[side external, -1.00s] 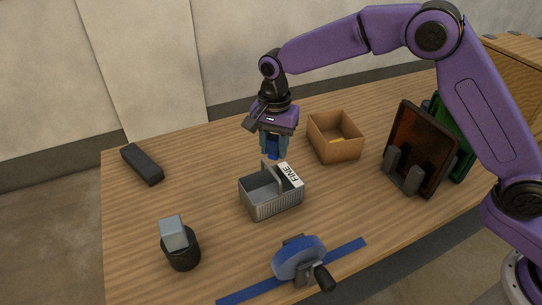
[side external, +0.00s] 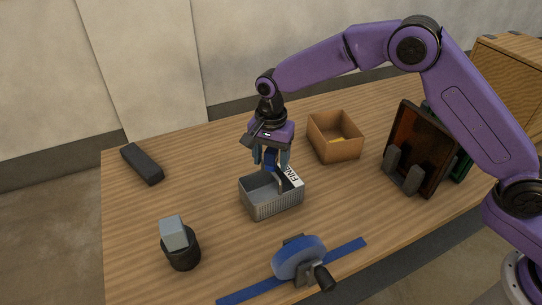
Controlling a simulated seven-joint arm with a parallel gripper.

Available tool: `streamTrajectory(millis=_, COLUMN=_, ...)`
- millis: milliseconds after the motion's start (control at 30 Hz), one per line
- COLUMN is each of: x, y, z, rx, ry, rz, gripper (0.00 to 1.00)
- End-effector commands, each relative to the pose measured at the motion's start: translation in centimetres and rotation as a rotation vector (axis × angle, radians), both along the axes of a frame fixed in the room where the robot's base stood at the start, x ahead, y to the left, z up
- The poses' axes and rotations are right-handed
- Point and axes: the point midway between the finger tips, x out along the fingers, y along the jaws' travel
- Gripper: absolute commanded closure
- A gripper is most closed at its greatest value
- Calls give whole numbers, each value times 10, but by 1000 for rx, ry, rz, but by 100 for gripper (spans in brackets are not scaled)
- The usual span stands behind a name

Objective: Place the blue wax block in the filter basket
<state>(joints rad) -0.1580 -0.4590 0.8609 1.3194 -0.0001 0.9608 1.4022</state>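The filter basket (side external: 262,208) is a grey ribbed box with an upright handle and a white label reading "FINE" at its back right. It stands near the middle of the table. My gripper (side external: 271,164) points down over the back of the basket, close to the handle. It is shut on the blue wax block (side external: 270,158), which shows as a small dark blue patch between the fingers. The handle and fingers partly hide the block. I cannot tell whether the block touches the basket.
A cardboard box (side external: 334,149) with something yellow inside stands behind right. A rack with brown and green panels (side external: 420,150) is at the right. A blue wheel on a strip (side external: 298,258) is in front. A black cup with a grey block (side external: 181,248) and a dark bar (side external: 142,164) are left.

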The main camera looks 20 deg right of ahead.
Motion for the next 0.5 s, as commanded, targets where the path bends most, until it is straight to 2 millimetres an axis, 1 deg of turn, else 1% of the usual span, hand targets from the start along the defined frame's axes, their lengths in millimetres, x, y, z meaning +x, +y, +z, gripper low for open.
streamTrajectory(millis=300, x=0, y=0, z=3, rx=1, ry=-1, rz=0, gripper=40)
streamTrajectory(millis=367, x=0, y=0, z=7, rx=1, ry=-1, rz=0, gripper=40)
streamTrajectory(millis=467, x=1, y=1, z=20, rx=2, ry=-4, rz=0, gripper=40)
streamTrajectory(millis=500, x=0, y=1, z=27, rx=2, ry=-4, rz=0, gripper=40)
